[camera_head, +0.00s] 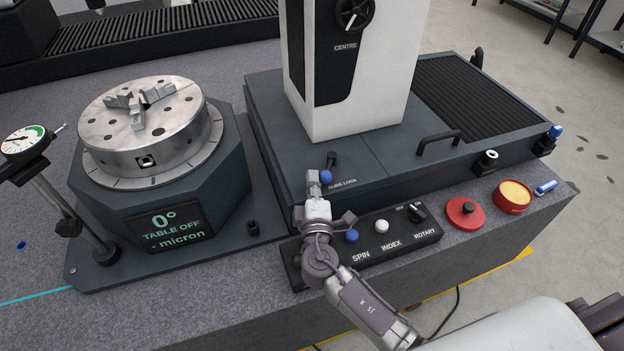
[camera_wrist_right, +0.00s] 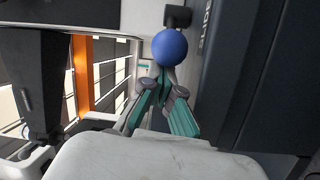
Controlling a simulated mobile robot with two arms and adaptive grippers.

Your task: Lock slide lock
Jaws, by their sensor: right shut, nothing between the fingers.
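The slide lock is a small lever with a blue ball knob (camera_head: 326,177), beside the SLIDE LOCK label on the front of the dark slide base (camera_head: 375,155). Its black arm stands up behind the ball. My right gripper (camera_head: 314,183) is shut and empty, with its tips right at the left side of the knob. In the right wrist view the blue knob (camera_wrist_right: 170,47) sits just beyond the closed fingertips (camera_wrist_right: 163,75). I cannot tell whether they touch it. My left gripper is not in view.
A control panel (camera_head: 405,229) with SPIN, INDEX and ROTARY controls lies under my right arm. A rotary table with a chuck (camera_head: 140,120) and a dial gauge (camera_head: 24,141) stand at left.

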